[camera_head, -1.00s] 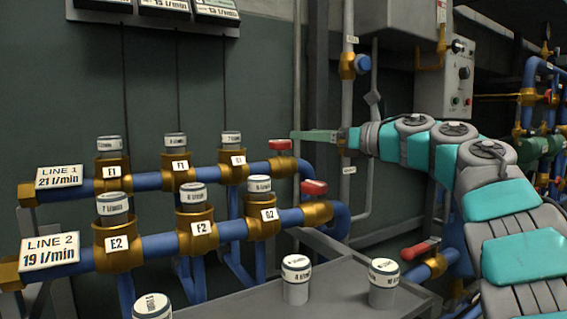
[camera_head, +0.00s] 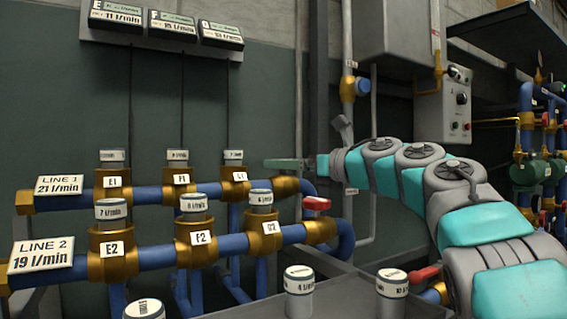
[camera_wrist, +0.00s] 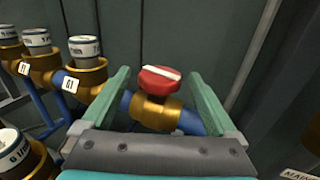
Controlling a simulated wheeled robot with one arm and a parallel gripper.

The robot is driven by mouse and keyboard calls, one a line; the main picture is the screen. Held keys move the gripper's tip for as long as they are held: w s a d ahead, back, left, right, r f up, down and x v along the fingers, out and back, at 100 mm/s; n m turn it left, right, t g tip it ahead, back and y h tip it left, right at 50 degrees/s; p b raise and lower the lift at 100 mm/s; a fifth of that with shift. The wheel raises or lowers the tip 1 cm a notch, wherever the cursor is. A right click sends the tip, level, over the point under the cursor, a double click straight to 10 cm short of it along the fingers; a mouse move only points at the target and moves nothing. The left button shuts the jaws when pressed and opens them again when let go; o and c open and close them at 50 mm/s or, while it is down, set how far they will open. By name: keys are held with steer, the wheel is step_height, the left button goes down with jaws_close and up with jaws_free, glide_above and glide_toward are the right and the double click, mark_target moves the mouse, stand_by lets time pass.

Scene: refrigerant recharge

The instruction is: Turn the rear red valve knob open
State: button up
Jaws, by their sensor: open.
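The rear red valve knob (camera_wrist: 160,80), with a white bar across its top, sits on a brass valve body (camera_wrist: 155,113) on the rear blue pipe, Line 1. In the wrist view it lies between the two green fingers of my gripper (camera_wrist: 158,74), which are open on either side of it. I cannot tell whether they touch it. In the head view my gripper (camera_head: 268,164) reaches in from the right at the knob's height and hides the knob. The rear brass body (camera_head: 287,186) shows just below.
The front red knob (camera_head: 317,203) stands on Line 2, nearer and slightly right. Labelled gauges on brass fittings, such as G1 (camera_head: 234,188), line the pipes to the left. Loose canisters (camera_head: 299,286) stand on a grey surface in front. A wall lies behind.

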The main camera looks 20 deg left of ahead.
steer(key=shift+w+a, duration=0.25)
steer(key=shift+a, duration=0.4)
steer(key=c, duration=1.4)
steer(key=shift+w+r+n+g+y+p, duration=0.15)
steer(key=shift+n+g+y+p, duration=0.15)
steer(key=shift+n+g+p, duration=0.9)
steer(key=shift+g+p, duration=0.2)
steer(key=shift+g, duration=0.5)
steer(key=shift+n+g+y, duration=0.3)
steer(key=shift+g, duration=0.1)
steer(key=o, duration=1.4)
